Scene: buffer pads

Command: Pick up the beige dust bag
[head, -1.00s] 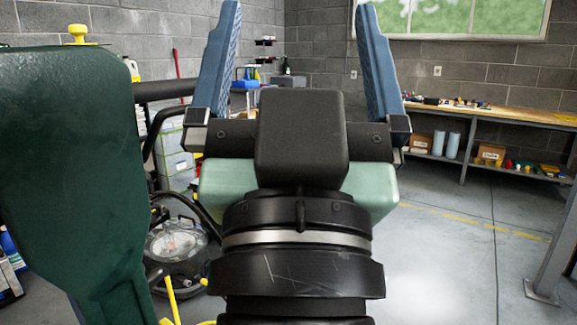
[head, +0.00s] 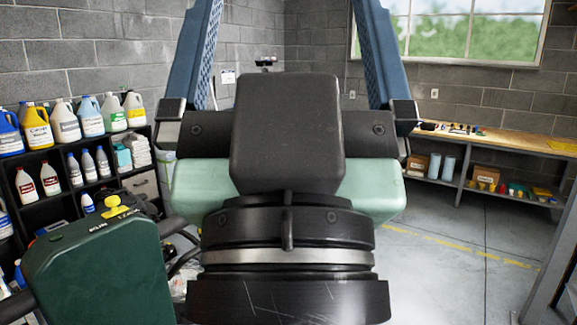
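I do not see a beige dust bag in the head view. My gripper (head: 284,15) points up and away in the middle, its two blue ridged fingers wide apart. The fingertips run out of the top edge. My wrist hides much of the middle of the room.
A wooden workbench (head: 500,138) is at right. The floor (head: 440,270) at right is clear.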

